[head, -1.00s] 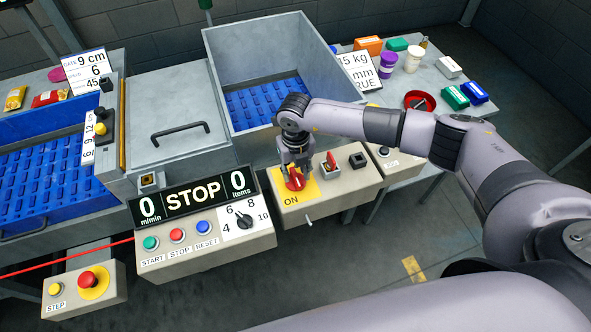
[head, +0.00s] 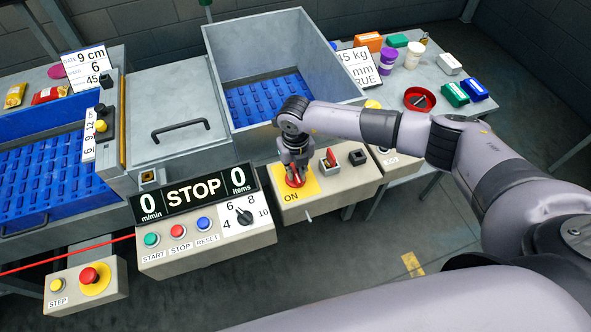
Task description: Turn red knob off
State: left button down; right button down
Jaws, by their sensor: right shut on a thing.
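The red knob (head: 295,180) sits on a yellow plate (head: 309,187) marked ON, on top of a beige control box (head: 330,197). My right gripper (head: 295,172) points down over the knob and is shut on it. The gripper hides much of the knob, so its exact angle is hard to read. My left gripper is not in view.
Beside the knob are a small red switch (head: 329,159) and a black button (head: 357,157). To the left is a panel with a STOP display (head: 194,193), coloured buttons and a black dial (head: 244,216). A grey hopper (head: 345,89) stands behind.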

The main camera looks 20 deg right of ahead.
dwell(0.4)
jog(key=shift+f+n+b, duration=0.2)
jog(key=shift+n+b, duration=0.5)
jog(key=shift+b, duration=0.35)
jog(key=n+b, duration=1.4)
jog(key=b, duration=0.3)
jog(key=shift+b, duration=0.35)
jog(key=shift+r+n+b, duration=0.15)
jog(key=shift+n+b, duration=1.15)
jog(key=shift+r, duration=0.1)
jog(key=c, duration=1.6)
grip_release()
